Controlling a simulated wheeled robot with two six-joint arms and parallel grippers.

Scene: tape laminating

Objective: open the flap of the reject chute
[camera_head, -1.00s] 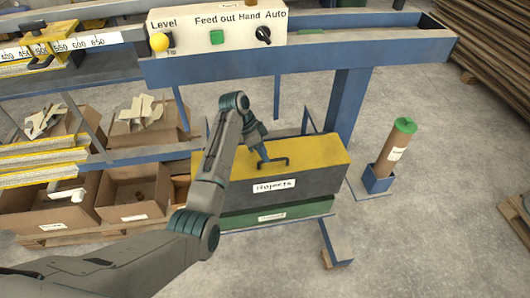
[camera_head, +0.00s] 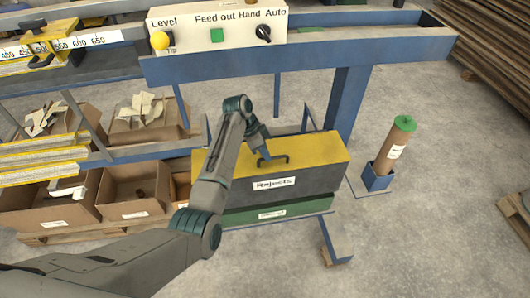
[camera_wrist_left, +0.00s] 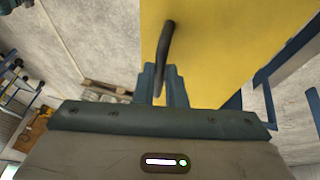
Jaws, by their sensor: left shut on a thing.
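The reject chute is a dark grey box labelled "Rejects" (camera_head: 310,184) with a yellow flap (camera_head: 318,150) as its top; the flap looks closed in the head view. A dark bar handle (camera_head: 276,161) stands on the flap. My left gripper (camera_head: 264,157) is at the left part of the handle, shut on it. In the left wrist view the fingers (camera_wrist_left: 162,88) are around the near end of the dark handle (camera_wrist_left: 165,45), over the yellow flap (camera_wrist_left: 215,40). My right gripper is not in view.
A blue frame beam (camera_head: 300,55) with a control panel (camera_head: 218,30) runs above and behind the chute. A blue post (camera_head: 349,105) stands behind it. Cardboard boxes (camera_head: 132,192) stand at left. A brown tube with a green cap (camera_head: 393,150) stands at right.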

